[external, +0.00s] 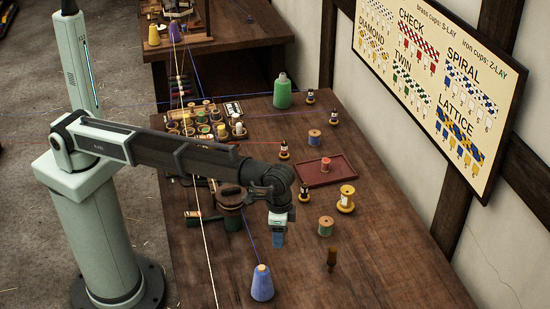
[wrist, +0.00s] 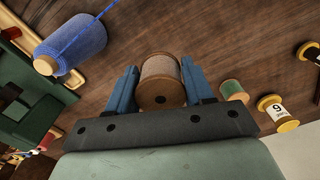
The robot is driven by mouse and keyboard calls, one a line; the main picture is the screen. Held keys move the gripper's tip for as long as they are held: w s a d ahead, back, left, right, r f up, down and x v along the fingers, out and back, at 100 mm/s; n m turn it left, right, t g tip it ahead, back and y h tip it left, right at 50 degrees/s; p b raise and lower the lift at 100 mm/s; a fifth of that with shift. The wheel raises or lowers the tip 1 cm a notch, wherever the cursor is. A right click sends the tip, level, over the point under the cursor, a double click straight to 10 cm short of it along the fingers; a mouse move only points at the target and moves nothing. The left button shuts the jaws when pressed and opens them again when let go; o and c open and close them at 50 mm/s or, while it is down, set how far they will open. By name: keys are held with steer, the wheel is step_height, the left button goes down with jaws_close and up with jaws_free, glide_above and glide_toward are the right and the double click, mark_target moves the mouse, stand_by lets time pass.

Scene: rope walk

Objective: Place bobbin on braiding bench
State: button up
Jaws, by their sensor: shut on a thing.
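My gripper (external: 278,232) is over the front middle of the dark wooden bench (external: 385,265), pointing down. In the wrist view its two blue fingers are closed on the sides of a bobbin (wrist: 160,82) with pale tan-grey thread and brown wooden ends. The bobbin's end with a dark centre hole faces the wrist camera. In the external view the held bobbin is hidden by the gripper. The gap between bobbin and bench top cannot be told for certain.
A blue thread cone (external: 262,283) stands in front of my gripper. A green spool (external: 326,226) and a yellow bobbin (external: 346,198) stand to the right. A red tray (external: 325,171) holds an orange-red spool (external: 325,163). Taut threads cross at left. The bench's right front is mostly clear.

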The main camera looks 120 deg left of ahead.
mark_target(279, 263)
steer(key=shift+m, duration=1.1)
steer(key=shift+f, duration=5)
steer(key=shift+f, duration=0.1)
steer(key=o, duration=1)
steer(key=shift+o, duration=0.2)
step_height(279, 263, up, 12)
steer(key=shift+r, duration=0.15)
